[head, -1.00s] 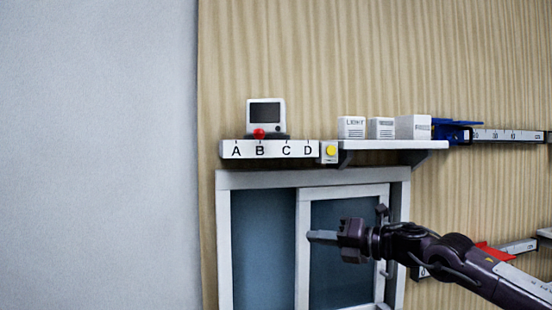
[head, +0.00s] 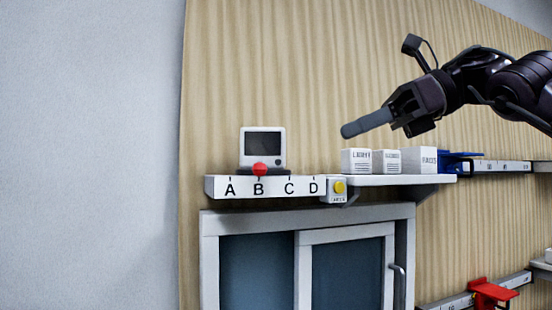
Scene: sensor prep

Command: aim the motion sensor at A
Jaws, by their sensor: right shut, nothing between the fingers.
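The motion sensor (head: 263,147) is a small white box with a dark face, standing upright on the rail's base. Its red knob (head: 260,169) sits just above the letter B. The white lettered strip (head: 215,188) carries A, B, C and D from left to right. A small box with a yellow button (head: 340,187) is at the strip's right end. My right gripper (head: 366,123) is shut and empty, raised to the right of the sensor and above the shelf boxes, with its fingers pointing left. It touches nothing that I can see. My left gripper is not in view.
White boxes (head: 356,161) stand on a white shelf (head: 395,180) right of the strip. A blue holder (head: 457,163) and a measuring rail are farther right. A sliding window (head: 210,255) is below, and a red bracket (head: 490,292) is low right. The wall left of the sensor is bare.

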